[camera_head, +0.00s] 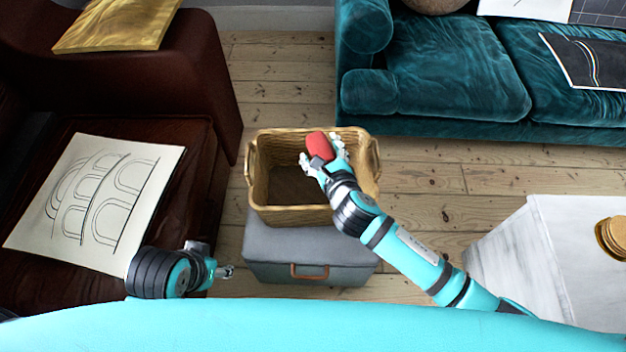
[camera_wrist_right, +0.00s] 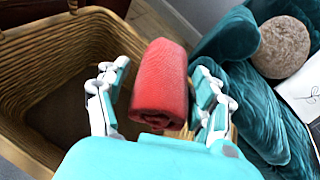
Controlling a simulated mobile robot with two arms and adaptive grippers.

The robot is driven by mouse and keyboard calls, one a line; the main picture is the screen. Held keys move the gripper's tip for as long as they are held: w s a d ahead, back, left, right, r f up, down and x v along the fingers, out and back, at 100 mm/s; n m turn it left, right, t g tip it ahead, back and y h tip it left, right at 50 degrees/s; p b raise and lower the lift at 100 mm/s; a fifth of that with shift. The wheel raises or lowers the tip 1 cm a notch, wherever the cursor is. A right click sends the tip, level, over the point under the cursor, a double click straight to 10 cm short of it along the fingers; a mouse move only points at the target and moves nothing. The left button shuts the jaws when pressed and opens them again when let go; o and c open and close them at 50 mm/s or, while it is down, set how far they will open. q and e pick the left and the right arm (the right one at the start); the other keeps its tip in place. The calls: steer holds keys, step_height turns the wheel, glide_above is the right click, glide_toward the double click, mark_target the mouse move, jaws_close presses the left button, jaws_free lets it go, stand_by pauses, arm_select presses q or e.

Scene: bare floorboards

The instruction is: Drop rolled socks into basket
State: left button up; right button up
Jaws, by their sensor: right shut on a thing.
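The red rolled socks (camera_head: 319,146) are held by my right gripper (camera_head: 322,153), which is shut on them. They are over the right part of the wicker basket (camera_head: 292,216). In the right wrist view the socks (camera_wrist_right: 160,85) sit between the two fingers, with the basket wall (camera_wrist_right: 35,48) behind and to the left. The visible part of the basket's inside looks empty; the gripper and forearm hide its right part. My left gripper (camera_head: 226,272) is low at the left, away from the basket, too small to judge its opening.
The basket stands on a grey ottoman (camera_head: 310,250). A brown leather chair (camera_head: 190,150) with a drawing (camera_head: 95,200) is at the left. A teal sofa (camera_head: 450,70) is behind right. A white marble table (camera_head: 540,260) is at the right. Floorboards show between them.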

steer(key=o, duration=1.2)
steer(key=shift+o, duration=0.2)
steer(key=v, duration=1.2)
steer(key=shift+f, duration=0.1)
